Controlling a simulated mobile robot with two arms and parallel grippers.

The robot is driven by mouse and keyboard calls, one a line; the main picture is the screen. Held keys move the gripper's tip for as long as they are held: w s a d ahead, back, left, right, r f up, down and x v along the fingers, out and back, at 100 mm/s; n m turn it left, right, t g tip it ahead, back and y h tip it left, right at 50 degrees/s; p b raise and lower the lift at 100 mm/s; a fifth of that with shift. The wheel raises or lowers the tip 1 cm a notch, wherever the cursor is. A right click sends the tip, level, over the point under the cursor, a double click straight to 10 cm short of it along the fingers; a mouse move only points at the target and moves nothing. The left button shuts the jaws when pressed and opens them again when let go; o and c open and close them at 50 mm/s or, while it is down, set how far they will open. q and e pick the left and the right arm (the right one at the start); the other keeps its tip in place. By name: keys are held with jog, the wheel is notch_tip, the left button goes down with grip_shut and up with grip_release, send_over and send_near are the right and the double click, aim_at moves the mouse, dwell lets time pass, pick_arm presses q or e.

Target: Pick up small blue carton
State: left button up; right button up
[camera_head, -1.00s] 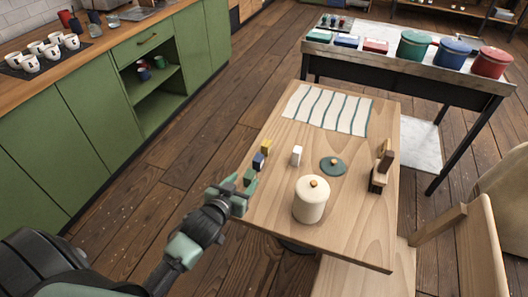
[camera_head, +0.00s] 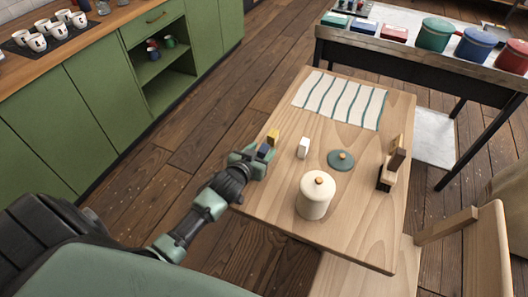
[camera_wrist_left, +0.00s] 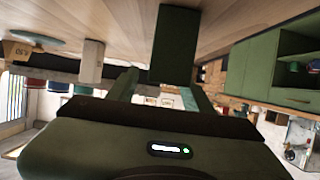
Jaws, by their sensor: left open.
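The small blue carton (camera_head: 264,150) stands near the left edge of the light wooden table (camera_head: 340,220), beside a yellow carton (camera_head: 272,137). My left gripper (camera_head: 252,158) is open at that table edge, right by the blue carton, and partly covers it. In the left wrist view, which shows the table at the top, a dark green carton (camera_wrist_left: 175,45) stands just ahead of the open left gripper (camera_wrist_left: 162,92). The blue carton cannot be made out there. The green carton is hidden behind my gripper in the head view. My right gripper is not in view.
A chair (camera_head: 450,225) is at the right.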

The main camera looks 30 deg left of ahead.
aim_at(262, 151)
pick_arm(q)
jog(key=shift+w, duration=0.25)
grip_shut()
notch_tip(262, 151, up, 20)
jog(key=shift+p, duration=0.45)
dwell(0.3)
